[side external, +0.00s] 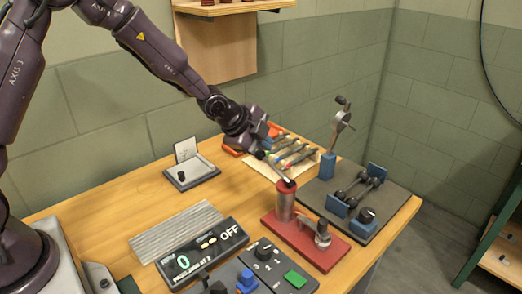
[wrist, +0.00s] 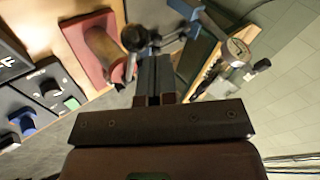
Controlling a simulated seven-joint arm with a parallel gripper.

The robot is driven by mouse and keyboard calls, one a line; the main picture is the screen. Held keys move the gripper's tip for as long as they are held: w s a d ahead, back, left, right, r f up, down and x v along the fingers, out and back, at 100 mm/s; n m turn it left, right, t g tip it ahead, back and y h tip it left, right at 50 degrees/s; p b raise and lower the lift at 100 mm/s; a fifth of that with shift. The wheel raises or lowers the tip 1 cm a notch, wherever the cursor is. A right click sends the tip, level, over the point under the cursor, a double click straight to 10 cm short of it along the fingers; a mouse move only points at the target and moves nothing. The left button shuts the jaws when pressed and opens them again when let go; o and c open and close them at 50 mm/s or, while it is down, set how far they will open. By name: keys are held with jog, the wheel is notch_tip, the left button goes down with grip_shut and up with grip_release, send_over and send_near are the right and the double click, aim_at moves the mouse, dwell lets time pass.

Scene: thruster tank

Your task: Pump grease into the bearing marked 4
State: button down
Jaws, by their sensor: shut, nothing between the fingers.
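A red grease pump (side external: 285,205) with an upright cylinder stands on a red base plate (side external: 330,258) near the front right of the table. A thin lever with a dark knob (side external: 260,155) rises from its top toward my gripper. In the wrist view the knob (wrist: 133,38) is just beyond and left of the fingertips. My gripper (side external: 262,143) is shut and empty, close to the knob; I cannot tell whether they touch. In the wrist view its fingers (wrist: 154,75) are together. Behind the pump, several lines with coloured ends (side external: 288,152) lie on a pale panel. No number 4 is readable.
A dark plate (side external: 385,215) at right bears blue brackets with a shaft and an upright post with a dial (side external: 343,117). A control box reading OFF and 0 (side external: 205,250) and a switch panel (side external: 268,268) occupy the front. The table's left middle (side external: 120,205) is clear.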

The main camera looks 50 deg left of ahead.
aim_at(257, 154)
jog(key=shift+a+f, duration=0.2)
jog(key=shift+f, duration=0.55)
jog(key=shift+a+f, duration=0.2)
jog(key=shift+f, duration=0.55)
jog(key=shift+a+f, duration=0.2)
jog(key=shift+f, duration=0.55)
dwell(1.9)
jog(key=shift+d+r, duration=0.25)
jog(key=shift+r, duration=0.65)
jog(key=shift+d+r, duration=0.25)
jog(key=shift+r, duration=0.7)
jog(key=shift+d+r, duration=0.25)
jog(key=shift+r, duration=0.65)
jog(key=shift+d+r, duration=0.2)
jog(key=shift+r, duration=0.6)
jog(key=shift+d+r, duration=0.25)
jog(key=shift+r, duration=0.55)
jog(key=shift+d+r, duration=0.2)
jog(key=shift+r, duration=0.6)
